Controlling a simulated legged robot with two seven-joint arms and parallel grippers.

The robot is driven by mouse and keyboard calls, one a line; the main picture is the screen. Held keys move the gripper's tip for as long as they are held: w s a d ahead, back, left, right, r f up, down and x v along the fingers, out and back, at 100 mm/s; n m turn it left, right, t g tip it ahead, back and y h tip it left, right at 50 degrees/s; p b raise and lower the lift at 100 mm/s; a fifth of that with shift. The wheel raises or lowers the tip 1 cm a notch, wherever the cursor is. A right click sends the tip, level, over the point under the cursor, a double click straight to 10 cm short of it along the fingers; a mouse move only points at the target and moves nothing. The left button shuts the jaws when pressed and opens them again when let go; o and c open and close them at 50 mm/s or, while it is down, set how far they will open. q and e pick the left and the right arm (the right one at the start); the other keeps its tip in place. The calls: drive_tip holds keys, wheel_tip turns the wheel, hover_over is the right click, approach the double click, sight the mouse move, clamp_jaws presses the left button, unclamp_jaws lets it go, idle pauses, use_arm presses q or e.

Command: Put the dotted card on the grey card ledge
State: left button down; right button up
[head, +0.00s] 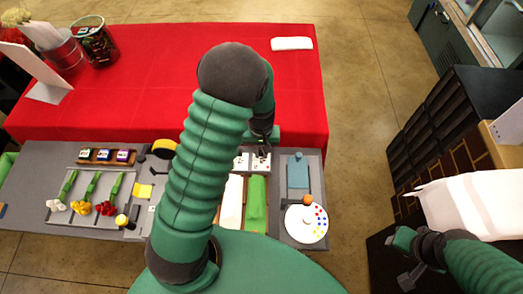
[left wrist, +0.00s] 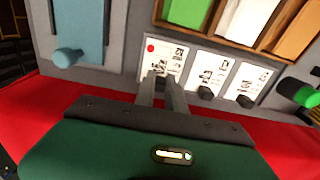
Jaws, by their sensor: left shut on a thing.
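The dotted card (left wrist: 160,56) is white with a red dot near its corner and small dark print. It is leftmost of a row of cards in the left wrist view and shows at the gripper in the head view (head: 261,160). My left gripper (left wrist: 160,80) is shut on its near edge; the fingertips hide the grip. My left gripper also shows in the head view (head: 262,150), at the station's far edge. My right gripper (head: 406,276) is low at the right, away from the cards; its jaws are unclear. I cannot pick out the grey card ledge for sure.
Two other cards, a middle one (left wrist: 208,70) and a right one (left wrist: 249,81), have dark tabs. A wooden compartment tray (left wrist: 200,40) adjoins the row. A blue panel (head: 298,172) and a white palette (head: 306,224) are at the right. The red table (head: 150,85) is mostly clear.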

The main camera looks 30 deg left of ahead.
use_arm(q)
drive_tip(key=c, duration=1.3)
unclamp_jaws()
drive_tip(key=shift+o, duration=0.2)
drive_tip(key=o, duration=0.4)
drive_tip(key=shift+c, duration=0.2)
drive_tip(key=shift+r, duration=0.1)
wheel_tip(320, 180, up, 7)
drive_tip(key=p, duration=0.6)
drive_tip(key=shift+p, duration=0.3)
